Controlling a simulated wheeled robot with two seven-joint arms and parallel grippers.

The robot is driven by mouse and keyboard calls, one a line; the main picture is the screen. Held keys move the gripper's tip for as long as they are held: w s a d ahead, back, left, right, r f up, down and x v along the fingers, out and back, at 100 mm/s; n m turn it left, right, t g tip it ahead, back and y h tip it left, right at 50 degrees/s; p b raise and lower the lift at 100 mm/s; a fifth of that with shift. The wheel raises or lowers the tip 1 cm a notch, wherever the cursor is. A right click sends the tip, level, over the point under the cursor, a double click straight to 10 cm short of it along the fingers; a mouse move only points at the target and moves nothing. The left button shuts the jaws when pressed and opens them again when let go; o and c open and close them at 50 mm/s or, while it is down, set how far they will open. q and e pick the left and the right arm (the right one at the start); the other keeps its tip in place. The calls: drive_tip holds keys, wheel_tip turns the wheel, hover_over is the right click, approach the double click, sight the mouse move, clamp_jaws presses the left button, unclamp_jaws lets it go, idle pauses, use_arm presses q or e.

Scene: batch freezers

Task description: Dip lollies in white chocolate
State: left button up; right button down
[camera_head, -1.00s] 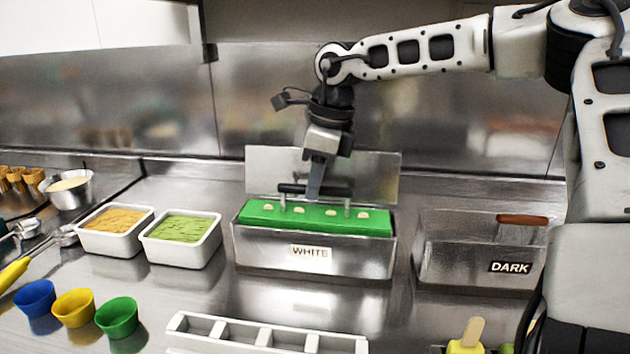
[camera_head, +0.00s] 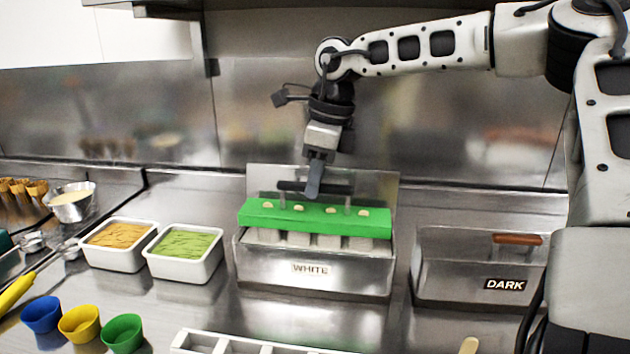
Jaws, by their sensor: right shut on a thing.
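My right gripper (camera_head: 314,186) is shut on the dark handle bar of a green lolly holder (camera_head: 330,217). The holder is level above the metal tank labelled WHITE (camera_head: 312,281). Ends of several lolly sticks show on the holder's top. Under it hang several pale grey-white blocks, the lollies (camera_head: 297,239); their lower parts are hidden behind the tank's front wall. The WHITE tank's lid stands open behind it. The chocolate inside is hidden. My left gripper is not in view.
A tank labelled DARK (camera_head: 482,262) with a brown handle stands to the right. Two white tubs (camera_head: 186,266) of orange and green food stand left. Colored cups (camera_head: 122,334) and a white slotted tray (camera_head: 235,343) are in front.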

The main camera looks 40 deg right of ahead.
use_arm(q)
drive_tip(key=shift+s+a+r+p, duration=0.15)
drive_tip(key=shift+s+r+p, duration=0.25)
drive_tip(key=shift+p, duration=0.75)
use_arm(e)
drive_tip(key=shift+w+a+v, duration=0.1)
drive_tip(key=shift+w+v, duration=0.05)
drive_tip(key=shift+v, duration=0.65)
drive_tip(key=shift+w+a+v, duration=0.1)
drive_tip(key=shift+v, duration=0.7)
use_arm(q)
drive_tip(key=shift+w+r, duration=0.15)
use_arm(e)
drive_tip(key=shift+r, duration=0.1)
